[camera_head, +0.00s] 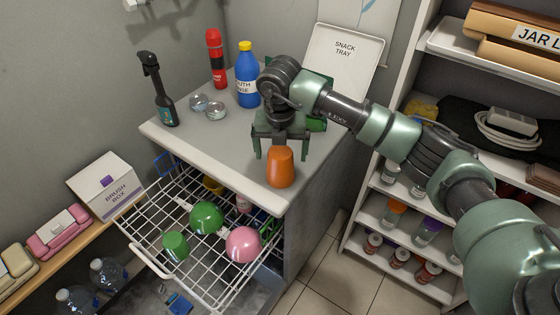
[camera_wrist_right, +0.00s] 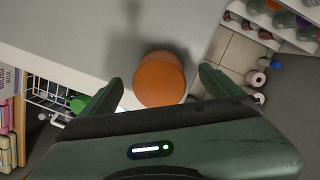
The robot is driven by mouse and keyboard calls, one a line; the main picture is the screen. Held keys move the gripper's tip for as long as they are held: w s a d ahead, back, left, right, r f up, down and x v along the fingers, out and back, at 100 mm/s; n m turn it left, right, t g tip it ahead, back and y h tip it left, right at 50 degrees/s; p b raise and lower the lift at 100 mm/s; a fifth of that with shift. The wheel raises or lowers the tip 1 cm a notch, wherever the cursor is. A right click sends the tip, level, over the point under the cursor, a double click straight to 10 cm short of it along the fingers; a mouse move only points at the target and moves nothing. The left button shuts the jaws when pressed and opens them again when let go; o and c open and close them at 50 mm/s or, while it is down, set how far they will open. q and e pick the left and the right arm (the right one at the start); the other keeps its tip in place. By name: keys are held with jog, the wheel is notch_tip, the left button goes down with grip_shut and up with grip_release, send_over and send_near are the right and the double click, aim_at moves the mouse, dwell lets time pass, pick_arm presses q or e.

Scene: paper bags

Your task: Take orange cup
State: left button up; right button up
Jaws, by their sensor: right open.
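The orange cup (camera_head: 280,167) stands upside down near the front edge of the grey counter in the head view. My right gripper (camera_head: 268,155) is above and just behind it, pointing down, with its green fingers open. In the right wrist view the orange cup (camera_wrist_right: 160,79) shows between and beyond the two spread fingertips of the right gripper (camera_wrist_right: 160,82). Nothing is held. I cannot tell whether a finger touches the cup. My left gripper is not in view.
A pulled-out wire rack (camera_head: 190,245) below the counter holds green and pink dishes. A blue bottle (camera_head: 247,75), a red bottle (camera_head: 215,58), a dark spray bottle (camera_head: 157,90) and a snack tray (camera_head: 343,60) stand on the counter. Shelves (camera_head: 390,215) stand right.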

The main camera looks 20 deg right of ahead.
jog(key=f+p, duration=0.1)
jog(key=f, duration=0.3)
jog(key=shift+w+f, duration=0.1)
jog(key=shift+w, duration=0.1)
jog(key=c, duration=1.6)
